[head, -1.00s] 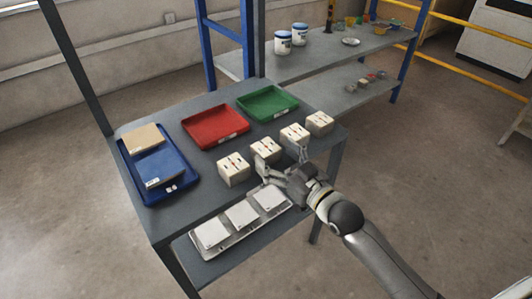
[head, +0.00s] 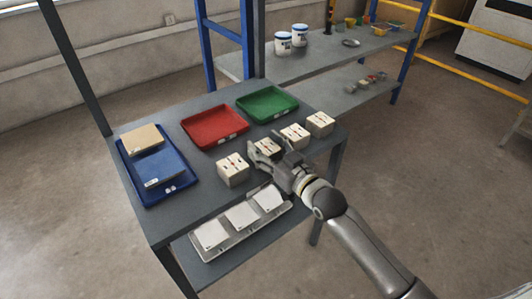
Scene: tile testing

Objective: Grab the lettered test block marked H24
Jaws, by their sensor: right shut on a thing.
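Several pale test blocks stand in a row on the grey table. The second block from the left (head: 267,147) is between the fingers of my right gripper (head: 265,152), which is shut on it at table height. The other blocks are the leftmost one (head: 233,169), one just right of the gripper (head: 295,136) and the rightmost one (head: 320,123). Their markings are too small to read, so I cannot tell which is H24. My left gripper is not in view.
A red tray (head: 214,128) and a green tray (head: 267,104) lie behind the blocks. A blue tray (head: 185,185) with a tan and a blue box is at the left. A metal tray (head: 235,241) with white tiles is on the lower shelf. A rack (head: 330,58) stands behind.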

